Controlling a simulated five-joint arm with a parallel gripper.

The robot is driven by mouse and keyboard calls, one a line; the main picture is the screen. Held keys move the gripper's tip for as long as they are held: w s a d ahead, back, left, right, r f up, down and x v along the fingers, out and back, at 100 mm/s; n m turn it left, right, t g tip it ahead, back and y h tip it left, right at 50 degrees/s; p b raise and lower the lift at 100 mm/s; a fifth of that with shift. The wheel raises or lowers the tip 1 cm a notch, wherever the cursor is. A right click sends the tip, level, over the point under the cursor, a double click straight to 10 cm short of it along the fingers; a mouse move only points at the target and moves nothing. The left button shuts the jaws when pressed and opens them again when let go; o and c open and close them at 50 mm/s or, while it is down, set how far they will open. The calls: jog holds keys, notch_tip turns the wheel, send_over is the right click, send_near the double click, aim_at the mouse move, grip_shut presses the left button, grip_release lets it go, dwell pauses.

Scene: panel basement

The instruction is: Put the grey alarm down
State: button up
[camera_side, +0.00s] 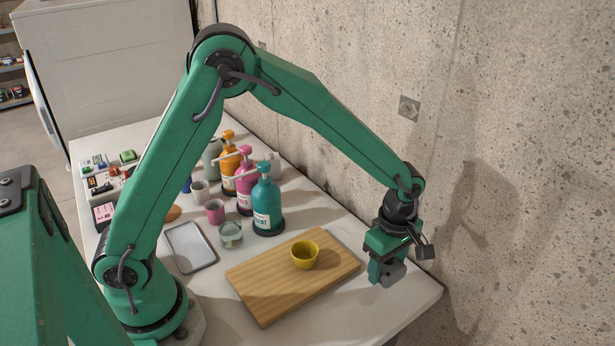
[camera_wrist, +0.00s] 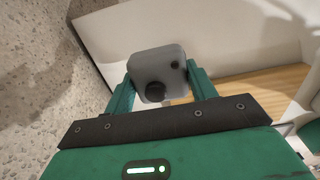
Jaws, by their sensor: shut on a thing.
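My gripper (camera_side: 386,268) is at the right end of the table, above its surface and to the right of the wooden board. In the wrist view my gripper (camera_wrist: 160,88) is shut on the grey alarm (camera_wrist: 157,68), a rounded grey block with a dark round knob, held between the two green fingers. The grey alarm (camera_side: 392,274) shows only partly in the side view, at the fingertips. I cannot tell its exact height above the table.
A wooden board (camera_side: 260,297) with a yellow cup (camera_side: 305,255) lies left of my gripper. A teal pump bottle (camera_side: 267,205), pink bottle (camera_side: 246,180), glass jar (camera_side: 230,235) and grey tray (camera_side: 190,248) stand farther left. The concrete wall (camera_side: 520,150) is close on the right.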

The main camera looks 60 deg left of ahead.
aim_at(385, 275)
jog(key=shift+w+a+f, duration=0.45)
jog(key=shift+w, duration=0.15)
jog(key=shift+f, duration=2)
jog(key=shift+f, duration=0.1)
jog(key=o, duration=1.1)
jog(key=shift+c, duration=0.2)
notch_tip(385, 275, up, 12)
jog(key=shift+f, duration=0.1)
jog(key=shift+r, duration=0.25)
